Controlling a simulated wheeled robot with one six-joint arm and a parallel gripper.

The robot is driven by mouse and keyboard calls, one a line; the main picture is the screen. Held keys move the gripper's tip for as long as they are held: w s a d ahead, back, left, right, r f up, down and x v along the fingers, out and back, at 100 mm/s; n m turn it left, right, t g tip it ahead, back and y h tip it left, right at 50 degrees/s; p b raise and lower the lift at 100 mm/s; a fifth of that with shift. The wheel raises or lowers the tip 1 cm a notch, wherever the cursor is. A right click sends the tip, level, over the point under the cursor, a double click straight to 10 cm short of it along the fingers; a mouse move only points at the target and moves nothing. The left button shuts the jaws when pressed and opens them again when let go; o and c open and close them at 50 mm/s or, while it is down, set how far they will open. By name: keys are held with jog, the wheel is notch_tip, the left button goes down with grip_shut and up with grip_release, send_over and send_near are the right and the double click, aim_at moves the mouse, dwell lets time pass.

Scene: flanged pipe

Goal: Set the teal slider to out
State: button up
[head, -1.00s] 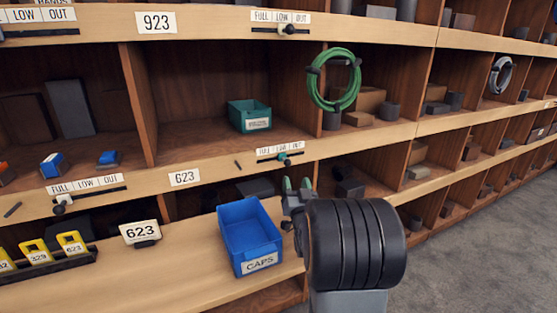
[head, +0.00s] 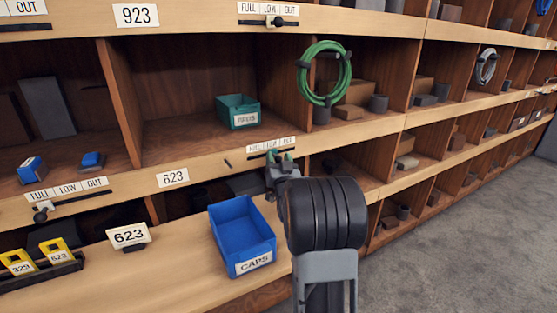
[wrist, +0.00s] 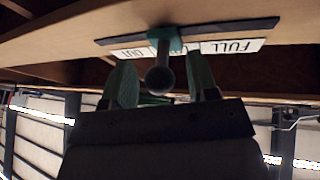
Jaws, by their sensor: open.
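The teal slider (wrist: 165,40) sits on a dark track under a FULL, LOW, OUT label (head: 270,144) on the shelf edge by the 623 plate. In the wrist view the picture is inverted, with FULL at right and OUT at left. The slider stands at the middle, covering most of LOW. Its round grey knob (wrist: 159,80) points toward the camera. My gripper (head: 280,157) is open, with one green finger on each side of the knob; it also shows in the wrist view (wrist: 162,82). Contact with the knob cannot be told. In the head view my gripper largely hides the slider.
A blue CAPS bin (head: 241,240) stands on the ledge left of my arm. A teal bin (head: 238,112) and a green hose coil (head: 324,73) are above. Other sliders are at the top (head: 276,22) and lower left (head: 41,212). Open floor lies at right.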

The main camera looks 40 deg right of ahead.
jog(key=shift+c, duration=0.2)
grip_shut()
dwell(0.3)
